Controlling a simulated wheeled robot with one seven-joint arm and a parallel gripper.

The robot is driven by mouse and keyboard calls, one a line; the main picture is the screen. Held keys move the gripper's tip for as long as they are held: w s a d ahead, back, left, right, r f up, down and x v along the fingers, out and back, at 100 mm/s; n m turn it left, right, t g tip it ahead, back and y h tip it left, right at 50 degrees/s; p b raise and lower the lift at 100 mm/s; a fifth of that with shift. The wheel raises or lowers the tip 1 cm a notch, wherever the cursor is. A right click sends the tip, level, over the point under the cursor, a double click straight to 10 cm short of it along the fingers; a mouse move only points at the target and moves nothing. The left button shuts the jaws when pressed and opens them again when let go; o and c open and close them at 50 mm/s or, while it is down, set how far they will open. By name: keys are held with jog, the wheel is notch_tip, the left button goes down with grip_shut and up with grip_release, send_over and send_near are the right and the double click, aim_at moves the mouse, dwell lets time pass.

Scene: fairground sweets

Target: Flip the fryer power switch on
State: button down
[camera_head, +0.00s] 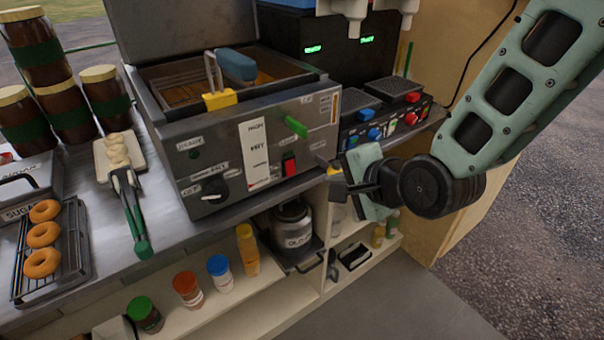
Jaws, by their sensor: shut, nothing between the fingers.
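The fryer (325,125) is a grey metal box on the counter, with oil and a wire basket in its top. Its power switch (289,166) is a small red rocker on the front panel, right of a white label plate. I cannot tell which way the rocker is tipped. My gripper (331,171) is shut and empty. Its tips are in front of the panel's lower right corner, to the right of the switch and apart from it.
A green lever (296,127) sticks out above the switch, and a black dial (211,189) sits at the panel's left. A button box (386,125) stands behind my gripper. Doughnuts (43,235) and tongs (131,211) lie left. A shelf below holds several jars.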

jog(key=shift+w+f, duration=0.1)
send_near(292, 172)
notch_tip(292, 172, down, 3)
jog(key=w+a+p, duration=0.1)
jog(key=w, duration=0.1)
jog(key=w+a+f, duration=0.1)
jog(key=w+a, duration=0.1)
jog(key=shift+p, duration=0.4)
jog(key=shift+w, duration=0.1)
jog(key=shift+w+f+b, duration=0.1)
jog(key=shift+f+b, duration=0.1)
jog(key=shift+b, duration=0.6)
jog(key=shift+r, duration=0.2)
jog(key=shift+r+p, duration=0.1)
jog(key=shift+p, duration=0.25)
